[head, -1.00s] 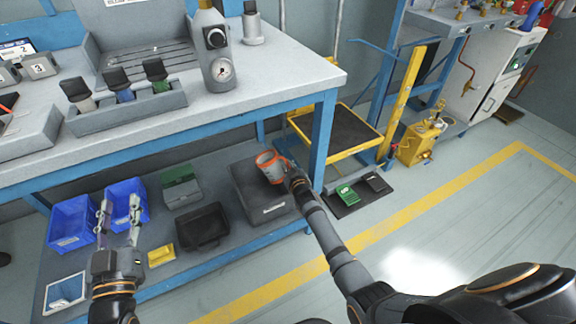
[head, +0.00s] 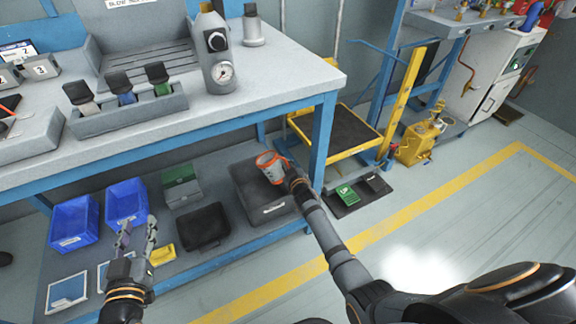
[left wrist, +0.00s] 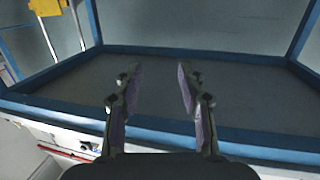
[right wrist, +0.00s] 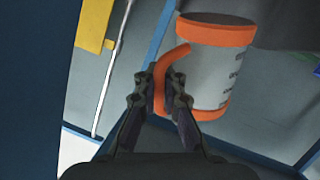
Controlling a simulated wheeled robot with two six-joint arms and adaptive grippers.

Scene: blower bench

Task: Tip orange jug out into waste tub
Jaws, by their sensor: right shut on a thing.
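The orange jug (head: 270,167), grey-bodied with orange rim and base, is in the air above the large dark grey tub (head: 262,206) on the lower shelf. It hides part of that tub, which I take as the waste tub; no readable label confirms this. My right gripper (head: 293,177) is shut on the jug's orange handle. The grip shows in the right wrist view (right wrist: 160,92), where the jug (right wrist: 212,70) stands right of the fingers. The jug's contents are not visible. My left gripper (head: 137,238) is open and empty in front of the lower shelf.
Blue bins (head: 74,223), a black tray (head: 203,227), a green-topped box (head: 181,187) and a yellow item (head: 162,254) sit on the lower shelf. The workbench (head: 270,84) overhangs it. A yellow-edged platform (head: 340,132) stands to the right. Floor at front right is clear.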

